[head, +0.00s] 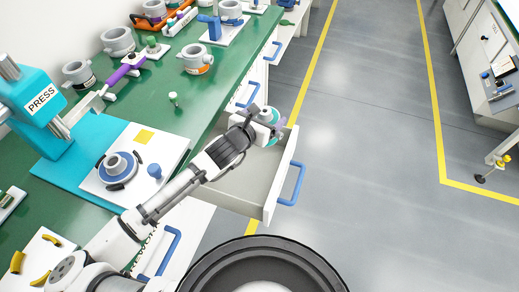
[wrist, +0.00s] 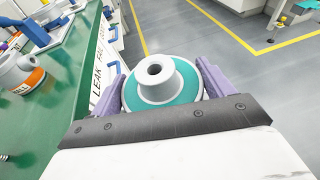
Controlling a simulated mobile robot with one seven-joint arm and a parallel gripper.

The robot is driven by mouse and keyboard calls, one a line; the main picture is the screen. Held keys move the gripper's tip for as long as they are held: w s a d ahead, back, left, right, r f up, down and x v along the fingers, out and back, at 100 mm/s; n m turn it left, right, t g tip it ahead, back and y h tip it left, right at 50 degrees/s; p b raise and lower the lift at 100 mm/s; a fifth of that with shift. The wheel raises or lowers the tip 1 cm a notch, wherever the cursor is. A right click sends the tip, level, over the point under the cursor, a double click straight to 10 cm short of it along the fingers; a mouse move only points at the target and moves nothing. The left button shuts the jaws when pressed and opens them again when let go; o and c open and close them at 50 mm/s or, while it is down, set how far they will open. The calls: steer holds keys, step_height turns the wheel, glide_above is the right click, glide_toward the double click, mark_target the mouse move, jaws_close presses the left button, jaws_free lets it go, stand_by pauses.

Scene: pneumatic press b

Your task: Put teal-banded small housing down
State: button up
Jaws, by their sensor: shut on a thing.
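The teal-banded small housing (wrist: 157,80) is a pale grey flanged piece with a raised hub and a teal ring. My gripper (wrist: 160,92) is shut on it, with a purple finger on each side. In the head view the housing (head: 268,115) shows at the end of my arm, partly hidden by my gripper (head: 262,122). It is held above or just over an open drawer (head: 240,188); the exact height cannot be told. The drawer's visible floor is bare.
The green bench (head: 200,101) carries a teal press (head: 35,90), a white plate (head: 135,190) with a blue-grey part, and several grey housings, including an orange-banded one (head: 196,58). The open drawer juts into the aisle. The grey floor (head: 365,110) is clear.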

step_height(320, 180, down, 14)
steer(key=shift+r+p, duration=0.2)
steer(key=shift+p, duration=0.45)
steer(key=o, duration=0.9)
steer(key=shift+f, duration=0.25)
steer(key=o, duration=0.4)
steer(key=shift+r, duration=0.2)
steer(key=shift+s+a, duration=0.2)
steer(key=shift+s, duration=0.05)
steer(key=b+v, duration=0.2)
steer(key=v, duration=0.4)
steer(key=shift+s+a+r, duration=0.15)
steer(key=shift+s+r, duration=0.05)
steer(key=shift+s, duration=0.15)
